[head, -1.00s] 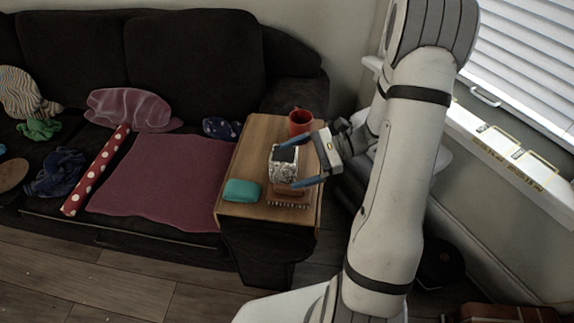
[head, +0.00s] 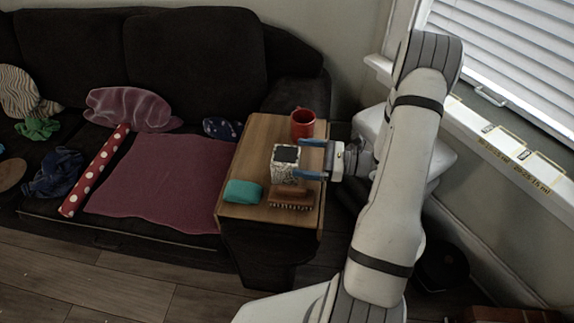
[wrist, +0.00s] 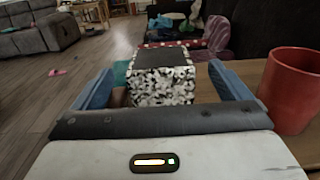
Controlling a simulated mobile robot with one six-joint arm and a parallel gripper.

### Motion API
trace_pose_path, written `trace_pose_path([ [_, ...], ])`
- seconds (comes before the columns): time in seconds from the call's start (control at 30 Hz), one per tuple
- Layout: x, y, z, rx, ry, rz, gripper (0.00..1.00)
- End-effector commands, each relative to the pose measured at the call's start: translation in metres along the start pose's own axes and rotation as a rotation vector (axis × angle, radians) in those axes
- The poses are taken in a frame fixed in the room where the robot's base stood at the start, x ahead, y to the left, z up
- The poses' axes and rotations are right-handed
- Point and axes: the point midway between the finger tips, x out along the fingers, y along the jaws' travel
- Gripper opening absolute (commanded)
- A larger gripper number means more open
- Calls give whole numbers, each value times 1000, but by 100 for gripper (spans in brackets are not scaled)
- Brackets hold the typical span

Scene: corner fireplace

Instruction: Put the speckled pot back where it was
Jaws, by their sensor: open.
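The speckled pot (head: 285,170), a black-and-white patterned cube with a dark top, stands upright on the wooden side table (head: 252,150) at the sofa's arm. My gripper (head: 301,159) is open just right of the pot in the head view, its blue fingers pointing left toward it. In the wrist view the pot (wrist: 163,82) sits ahead between the two open fingers (wrist: 160,85), near their tips. I see no finger pressing on it. The pot's far side is hidden.
A red mug (head: 302,124) stands behind the gripper, close to one finger in the wrist view (wrist: 290,92). A brown brush (head: 291,198) and a teal object (head: 243,192) lie in front. The sofa with a maroon cloth (head: 160,180) is left.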

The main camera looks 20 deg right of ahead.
Motion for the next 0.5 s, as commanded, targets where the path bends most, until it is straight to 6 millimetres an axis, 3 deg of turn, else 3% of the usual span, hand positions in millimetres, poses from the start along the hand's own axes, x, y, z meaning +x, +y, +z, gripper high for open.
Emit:
trace_pose_path([
  [0.3, 49, 3, 1, -1, 0, 13, 96],
  [0.5, 57, 3, 1, -1, 0, 12, 96],
])
